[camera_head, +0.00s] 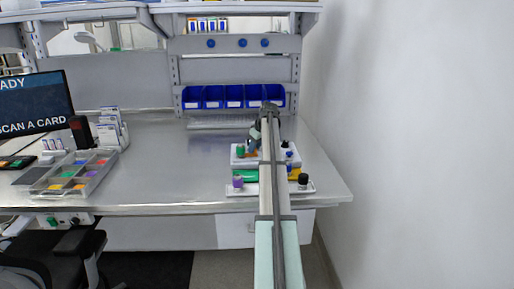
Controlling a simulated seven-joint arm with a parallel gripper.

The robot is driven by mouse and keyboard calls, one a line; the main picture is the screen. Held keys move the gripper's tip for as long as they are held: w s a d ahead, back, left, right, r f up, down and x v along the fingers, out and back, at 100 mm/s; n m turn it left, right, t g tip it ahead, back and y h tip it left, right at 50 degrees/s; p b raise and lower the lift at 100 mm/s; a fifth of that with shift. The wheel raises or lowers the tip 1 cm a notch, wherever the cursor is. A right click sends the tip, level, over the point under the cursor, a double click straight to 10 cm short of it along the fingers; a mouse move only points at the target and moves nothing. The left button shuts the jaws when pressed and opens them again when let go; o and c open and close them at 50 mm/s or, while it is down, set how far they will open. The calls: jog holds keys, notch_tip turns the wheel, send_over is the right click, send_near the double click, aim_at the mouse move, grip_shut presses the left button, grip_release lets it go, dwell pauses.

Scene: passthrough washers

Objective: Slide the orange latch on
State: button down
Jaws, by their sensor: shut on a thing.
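The orange latch (252,154) shows as a small orange patch on a white fixture (238,160) at the right part of the bench. My gripper (252,146) is at the latch, above the fixture, and is shut on it. My arm runs from the bottom of the view over the fixture and hides much of its middle. The fingertips are small and dark here, so the exact grip is hard to see.
A green piece and a purple knob (238,181) sit at the fixture's front left, and a black knob (303,179) at its front right. Blue bins (235,97) line the back. A sorting tray (75,173) stands at the left. The bench middle (170,165) is clear.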

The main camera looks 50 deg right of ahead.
jog(key=c, duration=0.8)
grip_release()
jog(key=shift+w+a, duration=0.15)
jog(key=v, duration=1.4)
jog(key=shift+f, duration=0.1)
